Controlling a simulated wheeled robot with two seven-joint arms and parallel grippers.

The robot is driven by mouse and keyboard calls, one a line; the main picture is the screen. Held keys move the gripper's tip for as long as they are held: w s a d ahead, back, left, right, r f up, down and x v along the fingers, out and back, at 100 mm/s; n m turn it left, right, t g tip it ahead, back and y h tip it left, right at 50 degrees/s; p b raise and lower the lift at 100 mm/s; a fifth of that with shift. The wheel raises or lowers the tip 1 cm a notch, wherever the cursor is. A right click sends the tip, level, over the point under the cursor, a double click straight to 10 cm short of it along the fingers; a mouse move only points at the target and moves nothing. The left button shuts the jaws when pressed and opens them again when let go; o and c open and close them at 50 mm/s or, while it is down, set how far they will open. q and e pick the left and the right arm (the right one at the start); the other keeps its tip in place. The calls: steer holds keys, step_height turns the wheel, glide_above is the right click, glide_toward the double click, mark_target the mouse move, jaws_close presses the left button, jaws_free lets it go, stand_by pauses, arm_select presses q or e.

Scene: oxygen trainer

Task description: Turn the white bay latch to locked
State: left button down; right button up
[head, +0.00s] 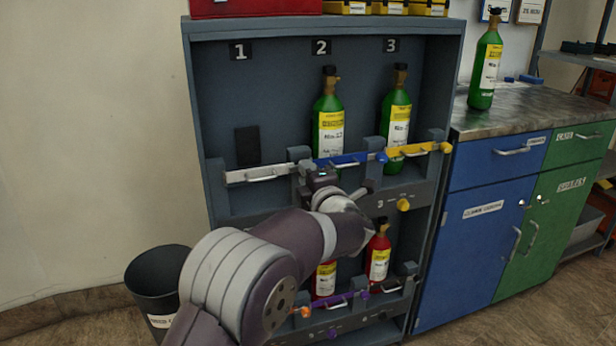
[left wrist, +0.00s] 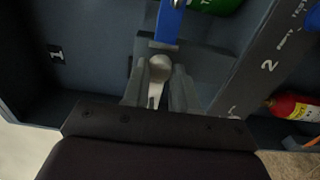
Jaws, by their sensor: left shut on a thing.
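The rack's bay 1 has a white bar (head: 262,173) across its front, under the label "1"; the bay behind it holds no bottle. The white bay latch (left wrist: 159,68), a rounded white head with a stem, shows between my left fingers in the left wrist view. My left gripper (left wrist: 158,90) is shut on it. In the head view my left gripper (head: 322,182) is at the right end of the white bar, and my wrist hides the latch. I cannot read the latch's lock marking. My right gripper is not in view.
The blue bar (head: 345,160) of bay 2 lies close beside my gripper, with a green bottle (head: 328,115) behind it. The yellow bar (head: 415,149) is farther right. Red bottles (head: 378,255) stand on the lower shelf. A black bin (head: 158,278) stands at left.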

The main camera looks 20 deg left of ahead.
arm_select(q)
steer(key=shift+f, duration=0.1)
steer(key=c, duration=0.9)
jaws_free()
steer(key=p+v, duration=0.2)
steer(key=v, duration=1)
steer(key=shift+s+d, duration=0.2)
steer(key=shift+s, duration=0.1)
